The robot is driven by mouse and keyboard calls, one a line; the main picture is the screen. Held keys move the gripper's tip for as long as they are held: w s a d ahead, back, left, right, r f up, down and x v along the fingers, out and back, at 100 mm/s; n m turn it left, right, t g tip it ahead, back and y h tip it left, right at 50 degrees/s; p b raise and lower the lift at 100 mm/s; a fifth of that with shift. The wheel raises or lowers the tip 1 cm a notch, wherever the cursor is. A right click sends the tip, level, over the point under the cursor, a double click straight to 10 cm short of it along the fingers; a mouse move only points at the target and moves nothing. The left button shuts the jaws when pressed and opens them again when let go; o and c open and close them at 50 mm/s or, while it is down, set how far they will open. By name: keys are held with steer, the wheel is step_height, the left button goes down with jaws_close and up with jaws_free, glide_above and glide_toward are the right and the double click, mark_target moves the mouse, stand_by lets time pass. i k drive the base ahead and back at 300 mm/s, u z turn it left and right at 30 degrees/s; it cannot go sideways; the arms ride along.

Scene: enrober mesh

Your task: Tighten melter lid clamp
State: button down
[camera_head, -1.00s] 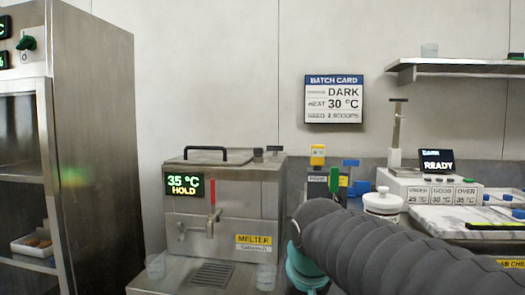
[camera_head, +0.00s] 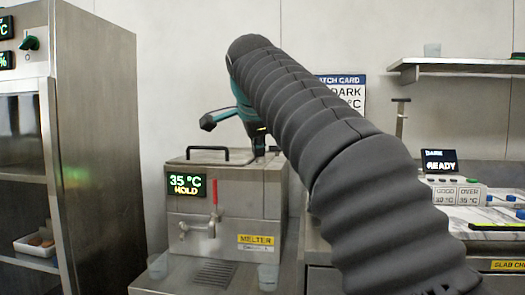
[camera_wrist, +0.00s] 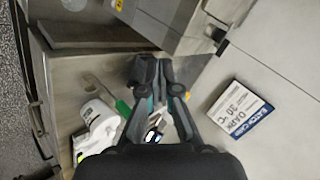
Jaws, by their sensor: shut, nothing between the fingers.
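The steel melter (camera_head: 270,205) stands in the middle of the head view, its display reading 35 °C HOLD. Its lid has a black handle (camera_head: 207,149). My gripper (camera_head: 259,150) points down at the melter's top right corner, where the lid clamp is mostly hidden behind it. In the wrist view the melter (camera_wrist: 170,15) is at the top, with a small black clamp part (camera_wrist: 218,34) at its edge. My gripper (camera_wrist: 157,60) is shut and empty there, with a gap in the picture between its tips and that black part. Contact cannot be told from the head view.
The batch card (camera_wrist: 240,111) hangs on the wall, partly hidden by my arm in the head view. A white lidded pot (camera_wrist: 95,117) stands on the counter beside the melter. A steel cabinet (camera_head: 100,140) is at the left. Cups (camera_head: 267,277) stand at the melter's front.

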mark_target(271, 149)
steer(key=i, duration=1)
